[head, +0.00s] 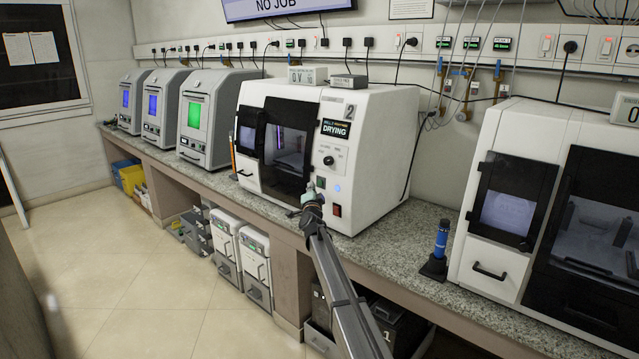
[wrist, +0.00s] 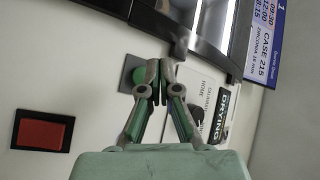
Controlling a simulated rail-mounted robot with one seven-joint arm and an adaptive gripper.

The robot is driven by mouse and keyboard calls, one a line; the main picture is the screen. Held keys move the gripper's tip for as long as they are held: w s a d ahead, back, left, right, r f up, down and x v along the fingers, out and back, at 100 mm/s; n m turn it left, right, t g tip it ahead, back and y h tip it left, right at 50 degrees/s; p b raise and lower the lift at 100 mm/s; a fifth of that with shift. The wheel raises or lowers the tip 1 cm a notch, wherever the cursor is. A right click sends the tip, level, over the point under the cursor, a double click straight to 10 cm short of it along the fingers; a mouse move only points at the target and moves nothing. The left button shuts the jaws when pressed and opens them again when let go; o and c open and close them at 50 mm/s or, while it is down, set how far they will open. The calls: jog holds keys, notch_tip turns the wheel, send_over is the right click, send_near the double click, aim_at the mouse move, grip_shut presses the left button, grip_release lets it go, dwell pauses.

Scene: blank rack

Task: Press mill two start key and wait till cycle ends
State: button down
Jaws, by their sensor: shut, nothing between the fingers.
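Mill two (head: 372,120) is the white machine marked 2 in the middle of the bench. Its small screen (head: 336,129) reads DRYING, which also shows sideways in the wrist view (wrist: 221,108). A purple glow shows behind its dark window. My gripper (head: 310,194) is shut and empty at the lower right of its front panel. In the wrist view, my fingertips (wrist: 159,72) are right beside a round green key (wrist: 139,79) on a dark square plate, partly overlapping it. I cannot tell whether they touch it.
A red switch (wrist: 42,133) sits near the green key, and a lit blue spot (head: 338,188) shows on the panel. Another white mill (head: 497,265) and a blue tool in a black stand (head: 440,240) are to the right. Grey furnaces (head: 205,120) stand left. A wall display (head: 285,6) reads NO JOB.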

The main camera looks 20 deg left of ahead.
jog(key=s+p, duration=0.1)
jog(key=s+a, duration=0.1)
jog(key=s, duration=0.1)
jog(key=shift+s+a+p, duration=0.1)
jog(key=shift+s+p, duration=0.1)
jog(key=shift+p, duration=0.2)
dwell(0.4)
